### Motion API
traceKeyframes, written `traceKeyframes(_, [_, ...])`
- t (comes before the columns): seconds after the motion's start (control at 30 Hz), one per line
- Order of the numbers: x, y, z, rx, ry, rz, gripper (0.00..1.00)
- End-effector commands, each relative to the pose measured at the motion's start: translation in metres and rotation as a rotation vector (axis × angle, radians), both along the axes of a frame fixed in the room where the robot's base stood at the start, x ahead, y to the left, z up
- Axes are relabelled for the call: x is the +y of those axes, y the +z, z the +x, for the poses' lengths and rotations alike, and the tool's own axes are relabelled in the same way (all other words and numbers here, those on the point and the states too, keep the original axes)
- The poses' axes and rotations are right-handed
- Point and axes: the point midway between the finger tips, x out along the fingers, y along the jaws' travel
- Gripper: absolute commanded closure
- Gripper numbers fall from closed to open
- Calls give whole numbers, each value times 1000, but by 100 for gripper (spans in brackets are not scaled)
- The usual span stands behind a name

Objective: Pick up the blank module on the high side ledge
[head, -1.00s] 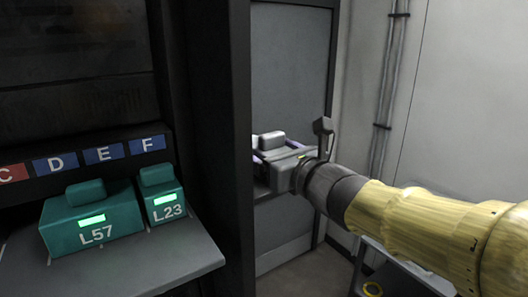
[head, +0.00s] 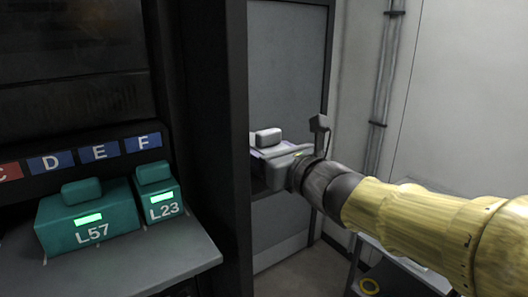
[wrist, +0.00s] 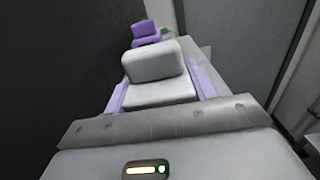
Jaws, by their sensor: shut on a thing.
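The blank module is the light grey block with a raised grey handle (wrist: 155,62), seen close up in the wrist view. Its handle also shows in the head view (head: 268,138), beside the dark cabinet post. My gripper (wrist: 163,88) has its two purple-edged fingers along either side of the grey block, and it is shut on the block. In the head view my gripper (head: 272,150) is at the side ledge, mostly hidden by my own wrist. The ledge (wrist: 190,40) shows only in part beyond the module.
A purple module (wrist: 146,33) stands behind the grey one. Green modules L57 (head: 90,222) and L23 (head: 158,196) sit on the left shelf (head: 150,262) under lettered labels. A dark post (head: 205,130) stands left of my gripper. A low cart (head: 395,275) is at lower right.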

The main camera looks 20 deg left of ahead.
Motion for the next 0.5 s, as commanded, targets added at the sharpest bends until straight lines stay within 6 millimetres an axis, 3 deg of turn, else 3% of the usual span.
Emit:
traceKeyframes(0.23, [-3, 7, 3, -6, -2, 2, 69])
traceKeyframes(0.5, [-3, 53, 3, -6, -1, 1, 69])
